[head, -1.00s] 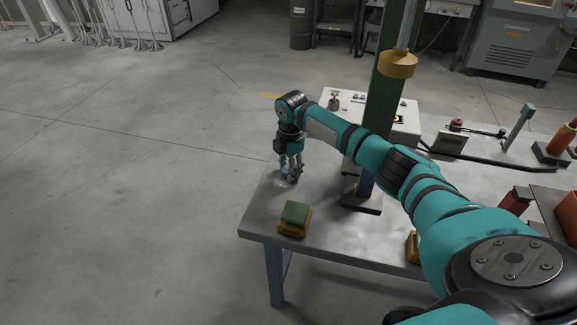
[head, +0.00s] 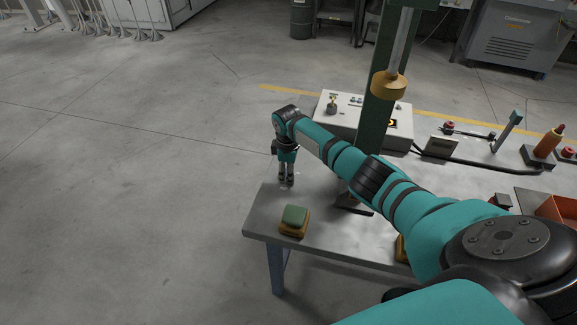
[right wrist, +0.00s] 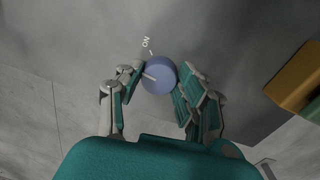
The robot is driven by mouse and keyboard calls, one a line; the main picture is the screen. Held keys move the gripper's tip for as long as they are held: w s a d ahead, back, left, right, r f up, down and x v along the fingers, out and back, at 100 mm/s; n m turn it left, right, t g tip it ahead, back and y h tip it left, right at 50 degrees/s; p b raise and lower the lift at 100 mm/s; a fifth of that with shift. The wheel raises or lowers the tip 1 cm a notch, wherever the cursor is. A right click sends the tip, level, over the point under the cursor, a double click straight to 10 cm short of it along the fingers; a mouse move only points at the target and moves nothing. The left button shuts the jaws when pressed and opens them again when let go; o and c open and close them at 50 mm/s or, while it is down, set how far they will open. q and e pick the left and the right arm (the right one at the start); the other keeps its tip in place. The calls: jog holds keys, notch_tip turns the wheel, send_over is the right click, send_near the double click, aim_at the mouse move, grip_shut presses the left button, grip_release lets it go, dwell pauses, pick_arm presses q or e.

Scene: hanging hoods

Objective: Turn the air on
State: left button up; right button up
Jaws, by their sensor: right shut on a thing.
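A round blue knob (right wrist: 159,75) with a white pointer line sits on the grey table top in the right wrist view. The pointer is directed toward the left of that picture. A white "ON" label (right wrist: 147,42) and a short mark are on the surface just beyond the knob. The pointer does not line up with that mark. My right gripper (head: 287,183) points down at the table's left end. In the right wrist view its fingers (right wrist: 160,85) are shut on the knob from both sides. In the head view the gripper hides the knob. My left gripper is not in view.
A green-topped yellow button box (head: 294,219) stands close in front of the right gripper. A green post (head: 377,125) rises from the table (head: 320,231). A white control box (head: 350,120) is behind. Open floor lies to the left.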

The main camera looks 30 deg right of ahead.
jog(key=m+p, duration=0.1)
jog(key=m, duration=0.2)
jog(key=shift+a+r+m+p, duration=0.1)
jog(key=shift+r+m+p, duration=0.05)
jog(key=shift+m+p, duration=0.2)
jog(key=shift+w+m+p, duration=0.1)
jog(key=shift+m+p, duration=0.35)
jog(key=shift+m, duration=1.5)
jog(key=o, duration=1.1)
jog(key=shift+o, duration=0.2)
notch_tip(320, 180, up, 12)
jog(key=shift+a, duration=0.35)
